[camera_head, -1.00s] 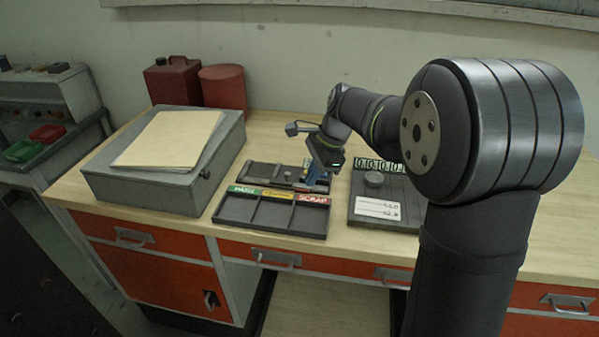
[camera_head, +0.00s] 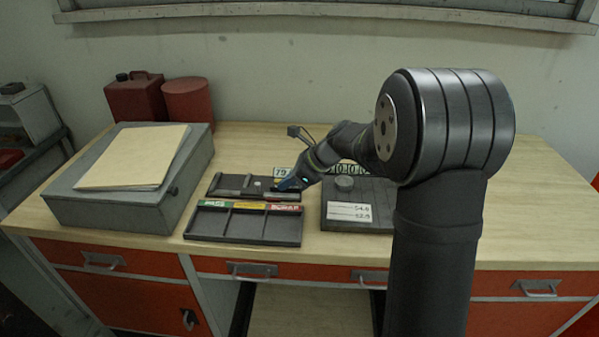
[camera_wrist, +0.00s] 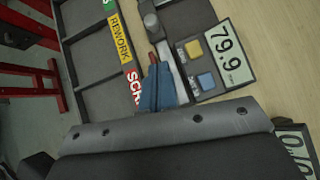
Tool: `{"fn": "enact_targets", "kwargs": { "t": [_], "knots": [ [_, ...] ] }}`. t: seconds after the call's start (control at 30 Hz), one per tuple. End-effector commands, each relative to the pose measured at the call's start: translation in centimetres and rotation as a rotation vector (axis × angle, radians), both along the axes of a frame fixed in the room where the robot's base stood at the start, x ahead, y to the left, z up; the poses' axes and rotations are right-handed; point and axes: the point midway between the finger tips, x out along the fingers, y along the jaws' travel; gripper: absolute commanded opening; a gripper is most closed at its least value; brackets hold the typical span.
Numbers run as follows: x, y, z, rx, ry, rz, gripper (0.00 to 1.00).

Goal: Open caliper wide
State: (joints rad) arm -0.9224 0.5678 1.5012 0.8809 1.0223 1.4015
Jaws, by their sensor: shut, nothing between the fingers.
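The caliper (camera_head: 232,182) lies on a dark base behind the sorting tray. A pale metal bar runs beside these buttons. My gripper (camera_head: 284,185) is low at the right part of the caliper. In the wrist view my gripper's blue fingers (camera_wrist: 157,84) are together and empty, alongside the pale bar. I cannot tell whether they touch it. The arm partly hides the caliper's right end.
A three-compartment tray (camera_head: 244,238) with green, yellow and red labels sits in front. A dark plate (camera_head: 375,197) with a round grey part (camera_head: 344,183) and a label card is to the right. A grey case (camera_head: 125,205) stands left, red containers (camera_head: 135,98) behind.

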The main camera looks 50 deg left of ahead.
Motion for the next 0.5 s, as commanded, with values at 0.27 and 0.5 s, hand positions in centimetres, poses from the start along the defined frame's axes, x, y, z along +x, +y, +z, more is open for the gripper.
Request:
{"fn": "enact_targets", "kwargs": {
  "t": [0.27,0.5],
  "knots": [
    [-2.3,3.0,-0.7,0.0,0.0,0.003,0.0],
    [-2.6,3.6,-0.7,0.0,-0.001,-0.001,0.0]
  ]
}}
